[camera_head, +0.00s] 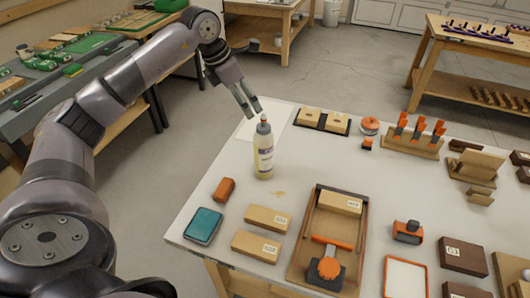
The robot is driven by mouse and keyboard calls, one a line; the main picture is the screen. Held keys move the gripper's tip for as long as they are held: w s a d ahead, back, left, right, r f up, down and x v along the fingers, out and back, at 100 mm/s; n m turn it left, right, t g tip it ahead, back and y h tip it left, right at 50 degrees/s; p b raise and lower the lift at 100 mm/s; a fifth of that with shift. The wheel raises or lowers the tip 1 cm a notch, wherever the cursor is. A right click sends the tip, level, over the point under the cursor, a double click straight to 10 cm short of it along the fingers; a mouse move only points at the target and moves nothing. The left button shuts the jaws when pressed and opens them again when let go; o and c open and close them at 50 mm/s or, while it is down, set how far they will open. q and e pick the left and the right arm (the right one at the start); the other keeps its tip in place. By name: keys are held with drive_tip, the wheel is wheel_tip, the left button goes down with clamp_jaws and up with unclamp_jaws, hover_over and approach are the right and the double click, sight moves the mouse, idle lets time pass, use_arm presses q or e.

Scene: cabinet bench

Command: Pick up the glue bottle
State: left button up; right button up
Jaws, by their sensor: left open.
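The glue bottle (264,154) stands upright near the left side of the white-topped bench. It is pale yellowish with a label, a grey collar and a small orange-red tip. My left gripper (251,113) reaches in from the upper left, fingers pointing down. It is open and empty, with its fingertips close to the bottle's tip, up and to the left of it in the picture. I cannot tell whether they touch. My right gripper is not in view.
In front of the bottle lie a brown block (223,189), a teal box (203,225) and wooden blocks (268,218). A wooden tray (298,255) sits to their right. Behind the bottle is a dark tray (322,129) with blocks. Bench space immediately right of the bottle is clear.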

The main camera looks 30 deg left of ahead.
sight(261, 123)
use_arm(q)
drive_tip(key=p+x, duration=0.1)
drive_tip(key=x, duration=0.7)
drive_tip(key=shift+w+p, duration=0.2)
drive_tip(key=shift+p, duration=0.2)
drive_tip(key=shift+w+d+f, duration=0.1)
drive_tip(key=shift+d+f, duration=0.05)
drive_tip(key=shift+f, duration=0.1)
drive_tip(key=x, duration=0.1)
drive_tip(key=p+x, duration=0.2)
drive_tip(key=shift+w+d+f, duration=0.2)
drive_tip(key=shift+w+d, duration=0.05)
drive_tip(key=shift+d, duration=0.05)
drive_tip(key=shift+w+f, duration=0.15)
drive_tip(key=shift+f, duration=0.4)
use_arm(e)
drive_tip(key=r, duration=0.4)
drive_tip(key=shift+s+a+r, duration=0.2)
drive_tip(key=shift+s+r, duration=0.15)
use_arm(q)
drive_tip(key=shift+c, duration=0.5)
clamp_jaws()
drive_tip(key=shift+w+r, duration=0.1)
drive_tip(key=shift+r, duration=0.05)
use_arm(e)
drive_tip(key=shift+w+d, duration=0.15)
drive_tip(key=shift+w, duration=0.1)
